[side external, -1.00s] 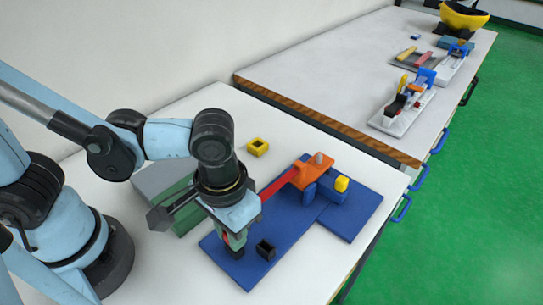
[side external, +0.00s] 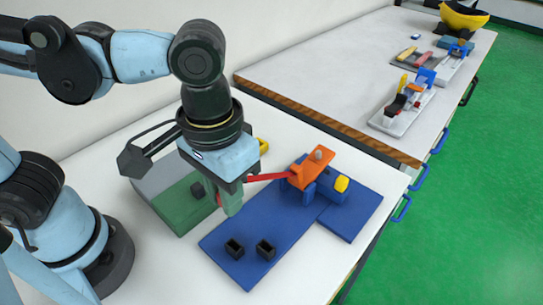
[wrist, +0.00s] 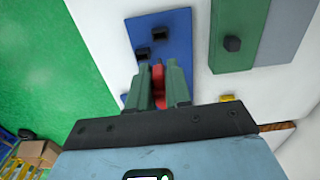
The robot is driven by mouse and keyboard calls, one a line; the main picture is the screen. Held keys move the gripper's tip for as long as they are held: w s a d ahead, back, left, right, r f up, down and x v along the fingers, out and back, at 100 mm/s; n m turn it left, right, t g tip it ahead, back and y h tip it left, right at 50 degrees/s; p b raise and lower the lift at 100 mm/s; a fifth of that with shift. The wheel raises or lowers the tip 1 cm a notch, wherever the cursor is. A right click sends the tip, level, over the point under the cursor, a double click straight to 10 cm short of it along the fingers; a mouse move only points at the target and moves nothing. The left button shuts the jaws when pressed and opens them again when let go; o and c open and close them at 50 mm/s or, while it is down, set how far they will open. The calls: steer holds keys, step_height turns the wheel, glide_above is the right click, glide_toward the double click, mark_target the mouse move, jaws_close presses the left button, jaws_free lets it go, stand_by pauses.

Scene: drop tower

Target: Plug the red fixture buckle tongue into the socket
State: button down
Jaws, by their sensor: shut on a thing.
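My gripper (side external: 231,205) is shut on a red piece (wrist: 158,85), which shows between the green fingers in the wrist view. In the side view, a red strap (side external: 268,177) runs from the orange fixture part (side external: 312,168) to my gripper. Two open black sockets (side external: 234,248) (side external: 265,249) stand on the blue board (side external: 300,222), in front of and below my gripper. They also show in the wrist view (wrist: 142,54) (wrist: 160,33), beyond the fingertips. My fingers are raised above the board's left side. The tip of the red piece is mostly hidden.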

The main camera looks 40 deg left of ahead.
mark_target(235, 240)
steer(key=n, duration=0.1)
steer(key=f+n, duration=0.1)
steer(key=n, duration=0.1)
steer(key=shift+s+d, duration=0.1)
steer(key=shift+s, duration=0.05)
steer(key=n, duration=0.1)
steer(key=f+n, duration=0.1)
steer(key=n, duration=0.1)
steer(key=f+n, duration=0.1)
steer(key=n, duration=0.2)
steer(key=f+n, duration=0.1)
steer(key=n, duration=0.3)
steer(key=shift+f, duration=0.35)
steer(key=n, duration=0.1)
steer(key=f+n, duration=0.1)
steer(key=n, duration=0.2)
steer(key=shift+f+n, duration=0.3)
steer(key=shift+n, duration=0.1)
steer(key=shift+f, duration=0.85)
steer(key=shift+f, duration=0.4)
steer(key=shift+f, duration=1.1)
steer(key=shift+d+f, duration=0.1)
steer(key=shift+f, duration=0.35)
